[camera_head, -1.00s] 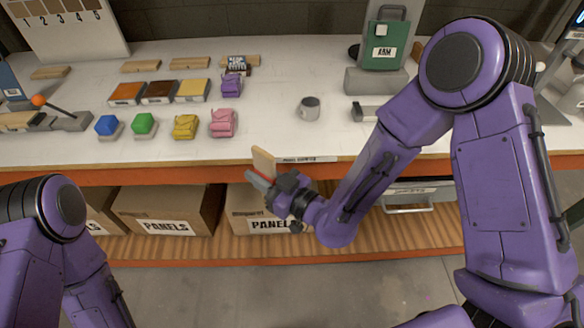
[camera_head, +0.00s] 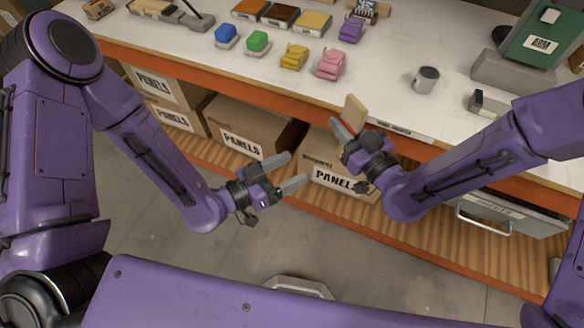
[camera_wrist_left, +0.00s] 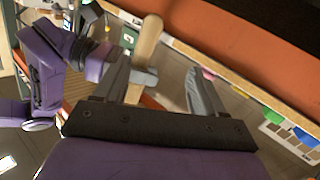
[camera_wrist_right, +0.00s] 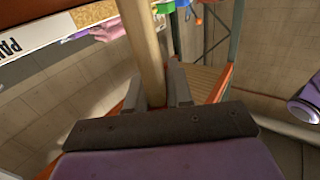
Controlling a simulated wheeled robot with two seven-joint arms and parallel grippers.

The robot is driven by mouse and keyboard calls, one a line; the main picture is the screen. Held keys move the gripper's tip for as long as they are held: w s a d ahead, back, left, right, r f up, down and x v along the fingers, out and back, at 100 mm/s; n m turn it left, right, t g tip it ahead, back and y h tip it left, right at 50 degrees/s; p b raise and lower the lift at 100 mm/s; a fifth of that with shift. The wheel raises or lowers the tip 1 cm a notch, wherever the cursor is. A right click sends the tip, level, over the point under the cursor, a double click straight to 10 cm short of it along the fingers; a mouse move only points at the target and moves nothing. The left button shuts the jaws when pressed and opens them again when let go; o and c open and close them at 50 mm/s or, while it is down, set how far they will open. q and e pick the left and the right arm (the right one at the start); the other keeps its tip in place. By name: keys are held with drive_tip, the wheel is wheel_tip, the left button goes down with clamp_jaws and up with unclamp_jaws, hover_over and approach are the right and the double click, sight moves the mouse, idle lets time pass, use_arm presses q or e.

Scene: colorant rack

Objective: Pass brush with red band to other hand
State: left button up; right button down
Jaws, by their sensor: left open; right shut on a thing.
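The brush (camera_head: 354,114) shows as a pale wooden piece, upright and slightly tilted, in front of the table edge. My right gripper (camera_head: 346,133) is shut on it. In the right wrist view the wooden brush (camera_wrist_right: 143,42) rises between the two fingers.
The white table (camera_head: 385,100) has its orange front edge just behind the brush. A grey mug (camera_head: 426,80), a pink backpack (camera_head: 331,64) and other small items stand on it. Cardboard boxes (camera_head: 262,125) marked PANELS sit on the shelf below. The floor between my arms is clear.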

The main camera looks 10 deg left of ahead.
sight(339, 149)
use_arm(q)
drive_tip(key=w+d+m, duration=0.1)
drive_tip(key=w+d, duration=0.1)
drive_tip(key=d, duration=0.1)
drive_tip(key=w+d+r+m+h, duration=0.1)
drive_tip(key=w+d, duration=0.1)
drive_tip(key=d, duration=0.2)
drive_tip(key=w+d+m, duration=0.1)
drive_tip(key=w+d, duration=0.1)
drive_tip(key=d, duration=0.1)
drive_tip(key=shift+w+d+r+h, duration=0.2)
drive_tip(key=shift+w+r+h, duration=0.05)
drive_tip(key=shift+r+h, duration=0.15)
drive_tip(key=c, duration=1.2)
drive_tip(key=shift+o, duration=0.2)
use_arm(e)
drive_tip(key=c, duration=0.9)
unclamp_jaws()
drive_tip(key=shift+c, duration=0.2)
